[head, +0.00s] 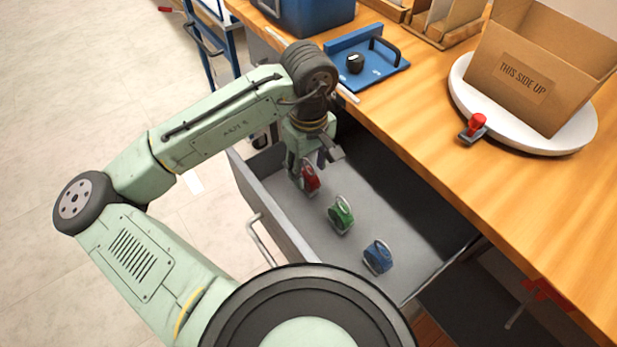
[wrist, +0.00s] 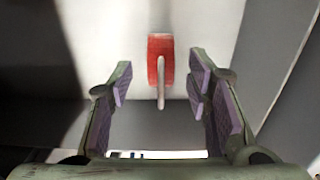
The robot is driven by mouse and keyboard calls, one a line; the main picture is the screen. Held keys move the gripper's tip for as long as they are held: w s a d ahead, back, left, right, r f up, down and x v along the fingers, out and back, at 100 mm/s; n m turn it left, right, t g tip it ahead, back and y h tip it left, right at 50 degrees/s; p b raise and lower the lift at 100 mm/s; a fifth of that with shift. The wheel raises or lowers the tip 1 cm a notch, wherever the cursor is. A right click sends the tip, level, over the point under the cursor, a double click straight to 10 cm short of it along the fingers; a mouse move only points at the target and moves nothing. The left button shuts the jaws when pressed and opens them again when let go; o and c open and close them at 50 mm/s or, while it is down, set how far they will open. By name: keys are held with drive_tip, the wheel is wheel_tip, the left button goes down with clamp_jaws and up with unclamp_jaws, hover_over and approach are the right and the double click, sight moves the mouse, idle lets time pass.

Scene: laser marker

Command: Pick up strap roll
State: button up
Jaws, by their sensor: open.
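Three strap rolls stand in the open grey drawer (head: 385,210). The red strap roll (head: 310,178) is at the left, the green strap roll (head: 341,215) in the middle and the blue strap roll (head: 378,256) at the right. My gripper (head: 313,160) is over the red roll, partly covering it in the head view. In the wrist view my gripper (wrist: 163,90) is open, and the red strap roll (wrist: 161,60) shows between and beyond the fingertips, with a pale bar or loop in front. The fingers do not touch it there.
The wooden worktop (head: 500,195) edge runs close beside my arm above the drawer. On it are a cardboard box (head: 535,70) on a white round plate (head: 570,140), a small red-topped item (head: 473,128) and a blue plate with a black knob (head: 380,70). Drawer walls surround the rolls.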

sight(308, 172)
wheel_tip(308, 172, down, 3)
drive_tip(key=shift+s+f, duration=0.1)
drive_tip(key=shift+f, duration=0.1)
clamp_jaws()
idle(0.6)
